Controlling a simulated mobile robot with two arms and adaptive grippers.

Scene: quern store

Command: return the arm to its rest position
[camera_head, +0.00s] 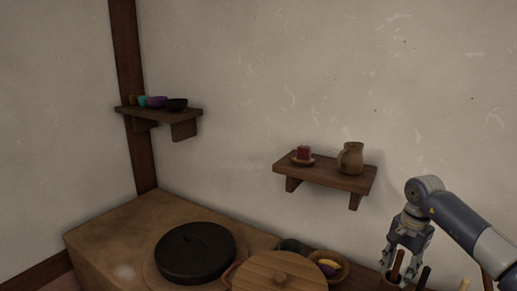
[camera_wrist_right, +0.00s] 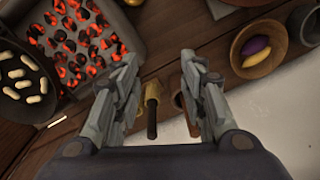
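My right arm (camera_head: 460,222) comes in from the right in the head view and bends down at a grey joint. My right gripper (camera_head: 401,268) points down at the lower right, beside some upright dark and brown handles. In the right wrist view the gripper (camera_wrist_right: 160,62) has its two fingers wide apart. An upright dark rod with a gold-coloured end (camera_wrist_right: 152,108) shows in the gap, and neither finger visibly touches it. I see nothing held. My left gripper is in neither view.
A brazier of glowing coals (camera_wrist_right: 80,38) and a dark pan (camera_wrist_right: 18,82) lie left in the wrist view. A bowl (camera_wrist_right: 258,58) with purple and yellow items is at right. A wooden lid (camera_head: 280,272) and shelf with a jug (camera_head: 350,158) are left of the arm.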

